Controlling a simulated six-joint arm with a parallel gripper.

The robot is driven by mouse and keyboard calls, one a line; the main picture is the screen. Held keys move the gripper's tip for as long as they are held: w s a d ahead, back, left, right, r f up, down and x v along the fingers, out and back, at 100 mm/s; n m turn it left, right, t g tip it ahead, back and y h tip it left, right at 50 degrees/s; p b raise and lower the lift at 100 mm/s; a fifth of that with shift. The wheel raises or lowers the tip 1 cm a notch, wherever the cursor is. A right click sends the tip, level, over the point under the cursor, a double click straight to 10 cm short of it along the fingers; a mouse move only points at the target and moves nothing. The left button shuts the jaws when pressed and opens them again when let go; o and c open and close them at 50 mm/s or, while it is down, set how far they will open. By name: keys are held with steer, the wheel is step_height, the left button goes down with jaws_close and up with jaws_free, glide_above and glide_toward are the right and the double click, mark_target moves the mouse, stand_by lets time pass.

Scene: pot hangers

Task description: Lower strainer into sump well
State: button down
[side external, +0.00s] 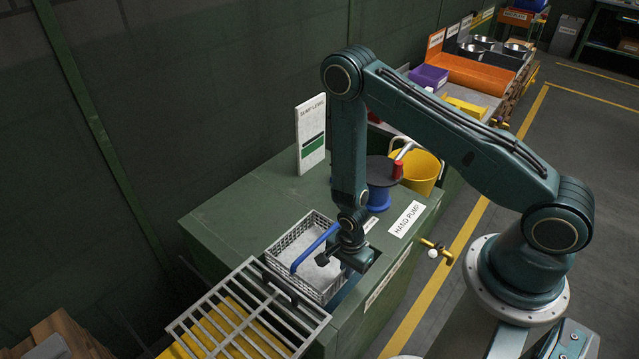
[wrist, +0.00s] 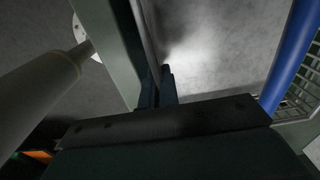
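The strainer is a wire-mesh basket (side external: 287,238) with a blue handle (side external: 310,252), at the near end of the green bench. Its mesh (wrist: 296,100) and handle (wrist: 292,52) also show at the right of the wrist view. My gripper (side external: 343,266) points down at the basket's right side. In the wrist view its fingers (wrist: 158,84) are close together with the thin edge of the basket wall between them. The sump well (side external: 345,292) shows as a bluish edge beside and under the basket. How deep the basket sits is hidden.
A metal grate (side external: 245,315) lies over a yellow surface left of the basket. A white sump level board (side external: 311,133), a dark-topped blue spool (side external: 379,185) and a yellow bucket (side external: 420,172) stand behind. A brass tap (side external: 435,248) sticks out at the bench's right side.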

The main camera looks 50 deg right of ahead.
mark_target(346, 281)
steer(key=shift+f, duration=4)
steer(key=c, duration=2.1)
jaws_free()
steer(key=o, duration=0.5)
steer(key=shift+r, duration=6.9)
